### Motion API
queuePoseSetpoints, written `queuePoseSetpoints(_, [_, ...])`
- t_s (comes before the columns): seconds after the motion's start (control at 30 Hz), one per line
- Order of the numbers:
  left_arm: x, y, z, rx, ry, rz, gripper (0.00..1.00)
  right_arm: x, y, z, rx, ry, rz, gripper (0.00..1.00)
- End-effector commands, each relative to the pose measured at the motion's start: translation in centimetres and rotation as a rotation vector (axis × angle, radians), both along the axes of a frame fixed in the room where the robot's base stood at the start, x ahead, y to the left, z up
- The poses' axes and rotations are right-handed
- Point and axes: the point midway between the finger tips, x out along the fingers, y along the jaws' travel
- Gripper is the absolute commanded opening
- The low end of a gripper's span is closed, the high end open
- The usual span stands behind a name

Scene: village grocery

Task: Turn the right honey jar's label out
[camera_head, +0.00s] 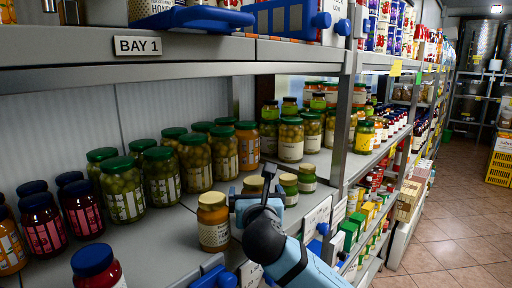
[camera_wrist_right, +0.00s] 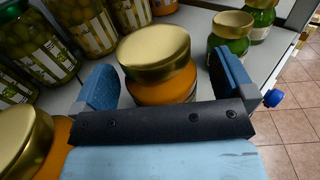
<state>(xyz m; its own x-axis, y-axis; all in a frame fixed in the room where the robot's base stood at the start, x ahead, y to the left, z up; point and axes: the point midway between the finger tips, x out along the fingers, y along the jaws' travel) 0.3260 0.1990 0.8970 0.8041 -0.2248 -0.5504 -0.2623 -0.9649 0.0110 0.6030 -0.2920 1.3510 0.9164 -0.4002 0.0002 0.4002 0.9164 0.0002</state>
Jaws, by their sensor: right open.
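The right honey jar (camera_wrist_right: 165,88), amber with a gold lid, stands upright between the fingers of my right gripper (camera_wrist_right: 166,82) in the right wrist view. The gripper is open, with a finger on each side of the jar; I see no clear grip. In the head view, the right jar's gold lid (camera_head: 253,184) shows behind my right gripper (camera_head: 257,198), which hides much of the jar. Its label is not visible. The left honey jar (camera_head: 213,222) stands nearer on the shelf, with a pale label facing out. It also shows in the right wrist view (camera_wrist_right: 22,140). My left gripper is not in view.
Green-filled jars (camera_head: 122,190) stand behind and left on the shelf (camera_head: 170,240). Small green jars (camera_head: 289,188) stand right of the gripper. A dark-red jar (camera_head: 95,268) is at the front left. The upper shelf (camera_head: 130,58) crosses above. Tiled floor (camera_head: 450,240) lies right.

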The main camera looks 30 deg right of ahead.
Motion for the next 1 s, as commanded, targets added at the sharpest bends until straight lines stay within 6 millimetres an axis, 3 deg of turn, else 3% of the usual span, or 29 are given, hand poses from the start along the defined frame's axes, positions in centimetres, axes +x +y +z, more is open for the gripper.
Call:
queuePoseSetpoints(0.3, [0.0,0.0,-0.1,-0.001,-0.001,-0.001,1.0,0.0,0.0,8.2,0.0,-0.009,0.0,1.0])
queuePoseSetpoints(0.6, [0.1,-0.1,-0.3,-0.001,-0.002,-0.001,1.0,-0.1,0.0,14.7,0.0,-0.007,0.0,1.0])
queuePoseSetpoints(0.8, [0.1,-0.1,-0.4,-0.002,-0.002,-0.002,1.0,0.0,0.0,16.9,-0.001,-0.003,0.0,1.0])
queuePoseSetpoints(1.0, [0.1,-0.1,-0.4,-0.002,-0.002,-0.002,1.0,0.0,0.0,17.5,-0.001,-0.002,0.001,1.0])
